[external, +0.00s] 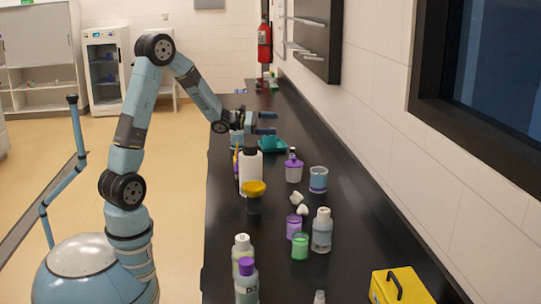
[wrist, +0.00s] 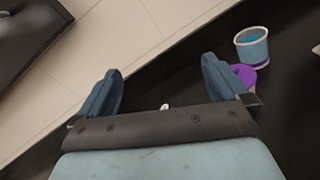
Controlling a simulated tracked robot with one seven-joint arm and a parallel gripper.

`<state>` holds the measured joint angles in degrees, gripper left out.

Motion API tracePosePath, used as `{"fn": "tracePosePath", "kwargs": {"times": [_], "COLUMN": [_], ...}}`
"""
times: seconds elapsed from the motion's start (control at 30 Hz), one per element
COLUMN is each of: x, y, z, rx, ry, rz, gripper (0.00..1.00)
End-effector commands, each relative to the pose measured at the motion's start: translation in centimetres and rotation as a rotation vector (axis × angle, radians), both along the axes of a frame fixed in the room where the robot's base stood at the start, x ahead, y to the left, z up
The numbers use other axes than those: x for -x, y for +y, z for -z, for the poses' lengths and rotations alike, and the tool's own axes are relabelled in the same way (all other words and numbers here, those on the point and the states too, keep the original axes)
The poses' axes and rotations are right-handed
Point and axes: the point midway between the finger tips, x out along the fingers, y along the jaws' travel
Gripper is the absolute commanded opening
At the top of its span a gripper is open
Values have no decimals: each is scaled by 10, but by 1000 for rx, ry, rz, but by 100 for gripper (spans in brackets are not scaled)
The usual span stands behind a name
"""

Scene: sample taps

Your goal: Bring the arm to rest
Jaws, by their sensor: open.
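My arm stands on my round blue base at the left and reaches over the black bench (external: 345,220) in the external view. My gripper (external: 268,122) is above the bench, behind the white bottle (external: 250,172), with its fingers pointing right. In the wrist view my gripper (wrist: 162,92) has its two blue fingers spread apart with nothing between them. A purple-lidded container (wrist: 246,76) shows just beyond the right finger, partly hidden by it.
A blue-banded beaker (external: 318,180), a purple-topped flask (external: 293,168) and a teal tray (external: 272,144) stand near my gripper. Several bottles and cups fill the nearer bench, with a yellow case (external: 400,286) at the front. The wall bounds the bench at right.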

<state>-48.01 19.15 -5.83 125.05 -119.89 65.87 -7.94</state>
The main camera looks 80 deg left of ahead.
Motion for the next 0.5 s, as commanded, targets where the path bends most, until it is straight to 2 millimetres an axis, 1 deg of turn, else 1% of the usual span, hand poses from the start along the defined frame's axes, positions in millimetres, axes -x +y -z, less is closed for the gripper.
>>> {"fn": "tracePosePath", "kwargs": {"times": [0.03, 0.13, 0.17, 0.2, 0.27, 0.3, 0.37, 0.4, 0.47, 0.5], "x": [0, 6, 9, 14, 23, 29, 40, 48, 61, 71], "y": [-28, -83, -100, -122, -151, -169, -194, -209, -231, -245], "z": [-11, -27, -32, -37, -43, -46, -50, -52, -55, -56], "rx": [-53, -169, -205, -253, -326, -371, -438, -483, -554, -603], "ry": [5, 19, 22, 27, 32, 36, 40, 41, 42, 43], "rz": [70, 215, 259, 317, 401, 452, 527, 575, 648, 696], "gripper": [100, 100, 100, 100, 100, 100, 100, 100, 100, 100]}}
